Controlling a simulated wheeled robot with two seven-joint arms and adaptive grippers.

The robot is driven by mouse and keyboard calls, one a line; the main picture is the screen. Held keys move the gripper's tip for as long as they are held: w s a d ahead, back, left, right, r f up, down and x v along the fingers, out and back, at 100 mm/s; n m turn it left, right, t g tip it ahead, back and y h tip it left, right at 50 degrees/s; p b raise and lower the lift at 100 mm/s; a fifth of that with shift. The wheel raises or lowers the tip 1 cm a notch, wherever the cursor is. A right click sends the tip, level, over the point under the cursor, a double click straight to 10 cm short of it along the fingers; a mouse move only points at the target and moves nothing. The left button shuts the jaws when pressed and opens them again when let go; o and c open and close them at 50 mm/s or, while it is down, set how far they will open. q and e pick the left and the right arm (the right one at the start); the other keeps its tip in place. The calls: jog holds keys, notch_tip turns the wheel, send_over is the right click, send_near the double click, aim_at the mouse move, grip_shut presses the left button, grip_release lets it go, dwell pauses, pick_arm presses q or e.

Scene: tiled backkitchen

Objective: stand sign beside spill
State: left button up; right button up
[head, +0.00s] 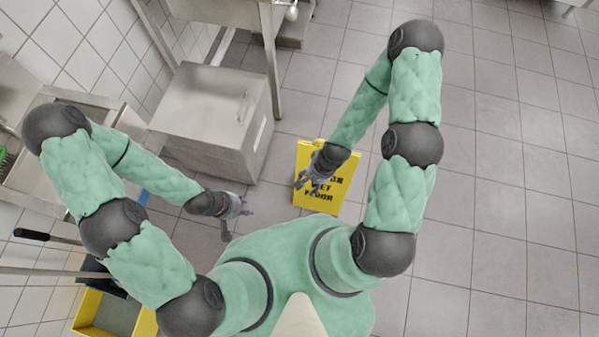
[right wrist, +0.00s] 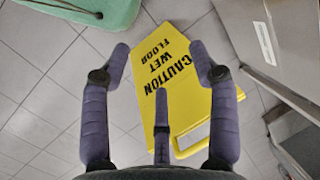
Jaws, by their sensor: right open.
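The yellow wet-floor sign (head: 336,203) is on the grey tiles in front of my body. Its black lettering shows in the right wrist view (right wrist: 183,85), with a cut-out near its end towards the gripper. I cannot tell whether it is folded or spread. My right gripper (head: 306,180) is over the sign and hides part of its lettering. In the right wrist view its fingers (right wrist: 161,55) are open, apart on either side of the sign, with nothing gripped. My left gripper (head: 240,212) hangs left of the sign; its fingers are too small to read. I make out no spill.
A steel box (head: 210,115) stands behind and left of the sign, near a steel table leg (head: 270,60). A yellow bucket (head: 88,312) and handles are at the lower left, below a steel sink (head: 75,165). The tiled floor on the right (head: 500,200) is clear.

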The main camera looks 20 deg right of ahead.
jog(key=a+n, duration=0.1)
jog(key=s+a+r+n, duration=0.1)
jog(key=a+n, duration=0.1)
jog(key=s+a+n, duration=0.1)
jog(key=a+n, duration=0.1)
jog(key=shift+s+r+y, duration=0.25)
jog(key=shift+r+y, duration=0.05)
jog(key=shift+r, duration=0.1)
